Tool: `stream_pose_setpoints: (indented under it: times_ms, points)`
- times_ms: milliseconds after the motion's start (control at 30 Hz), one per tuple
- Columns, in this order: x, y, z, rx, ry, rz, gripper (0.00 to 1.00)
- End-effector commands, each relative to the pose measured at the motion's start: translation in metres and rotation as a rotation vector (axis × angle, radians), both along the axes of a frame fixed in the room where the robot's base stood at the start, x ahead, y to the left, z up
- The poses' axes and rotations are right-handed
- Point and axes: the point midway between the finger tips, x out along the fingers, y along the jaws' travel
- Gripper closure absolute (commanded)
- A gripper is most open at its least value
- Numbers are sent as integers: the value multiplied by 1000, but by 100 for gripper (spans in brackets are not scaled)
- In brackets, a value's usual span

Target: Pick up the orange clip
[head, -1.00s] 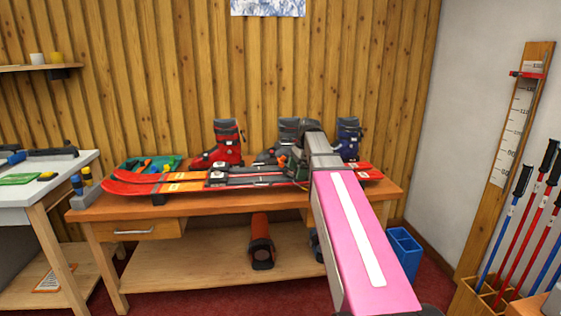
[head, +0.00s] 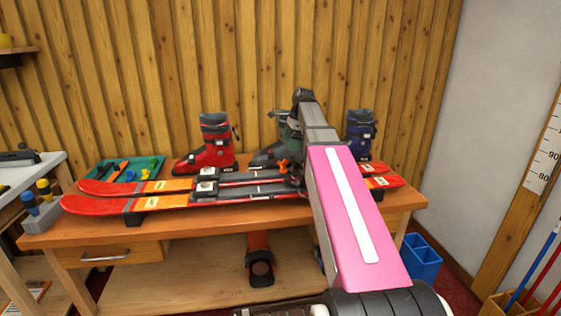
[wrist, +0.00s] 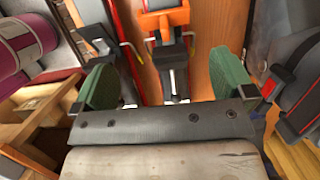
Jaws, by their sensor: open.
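A small orange piece (head: 284,164), which looks like the orange clip, shows in the head view beside the ski bindings, next to the end of my arm. My gripper (wrist: 165,79) is open in the wrist view, its green pads spread wide with nothing held between them. An orange part with a dark inset (wrist: 165,20) lies ahead between the pads, apart from them; I cannot tell whether it is the same clip. In the head view my arm hides most of the gripper.
Red-orange skis (head: 150,203) lie along the wooden bench (head: 200,235). A red boot (head: 212,150) and a blue boot (head: 360,140) stand behind them. A teal tray (head: 150,165) with small tools is at the left. A blue bin (head: 422,262) stands at the right on the floor.

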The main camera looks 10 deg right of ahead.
Motion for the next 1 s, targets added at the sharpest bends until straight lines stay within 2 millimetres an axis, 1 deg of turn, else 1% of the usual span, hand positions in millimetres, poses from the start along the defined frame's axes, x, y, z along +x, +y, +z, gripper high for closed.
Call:
stream_pose_setpoints:
  times_ms: [167,500,767,1000]
  points:
    - [-1,2,-8,0,1,1,0]
    - [-1,14,-50,0,1,1,0]
    - [1,19,-64,0,0,1,0]
    - [2,29,-94,0,1,1,0]
